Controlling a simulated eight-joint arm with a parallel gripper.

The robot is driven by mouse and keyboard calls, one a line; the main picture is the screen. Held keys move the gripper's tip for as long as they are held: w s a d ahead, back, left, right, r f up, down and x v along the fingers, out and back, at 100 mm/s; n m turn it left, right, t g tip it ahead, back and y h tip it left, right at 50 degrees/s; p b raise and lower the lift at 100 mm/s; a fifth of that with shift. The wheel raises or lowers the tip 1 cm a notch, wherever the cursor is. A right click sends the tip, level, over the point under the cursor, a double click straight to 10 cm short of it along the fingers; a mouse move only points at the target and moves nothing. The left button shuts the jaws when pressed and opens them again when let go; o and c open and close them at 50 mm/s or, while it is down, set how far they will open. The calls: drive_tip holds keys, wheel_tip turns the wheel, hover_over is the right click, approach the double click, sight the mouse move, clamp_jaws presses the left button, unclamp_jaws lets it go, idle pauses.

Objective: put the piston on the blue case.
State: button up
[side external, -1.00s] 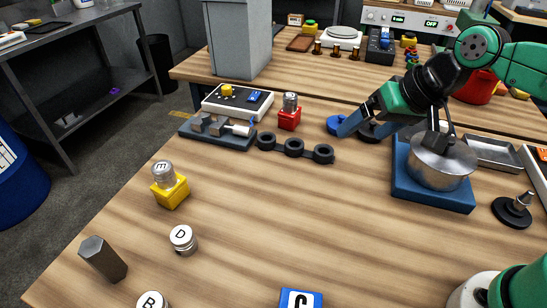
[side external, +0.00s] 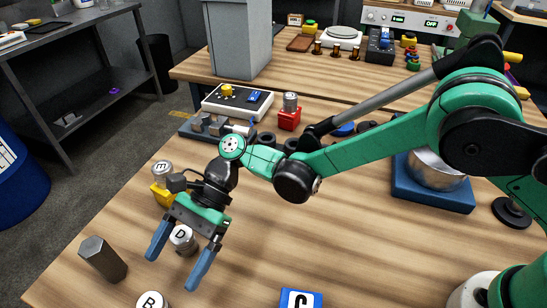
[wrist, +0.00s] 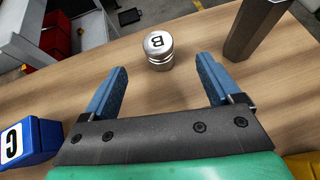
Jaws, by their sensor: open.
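The blue case (side external: 301,299), marked C, sits at the front edge of the side view; it also shows at the left of the wrist view (wrist: 30,142). A silver piston (side external: 183,241) marked D stands on the table, seen between my fingers in the side view; it does not show in the wrist view.
A piston marked E (side external: 162,168) sits on a yellow case (side external: 160,194); another stands on a red case (side external: 289,120). A dark hexagonal bar (side external: 104,259) stands left of my gripper. A pot on a blue base (side external: 432,194) is at right.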

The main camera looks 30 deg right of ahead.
sight(155, 298)
drive_tip(key=x, duration=0.6)
drive_tip(key=shift+s, duration=0.1)
drive_tip(key=shift+d, duration=0.1)
clamp_jaws()
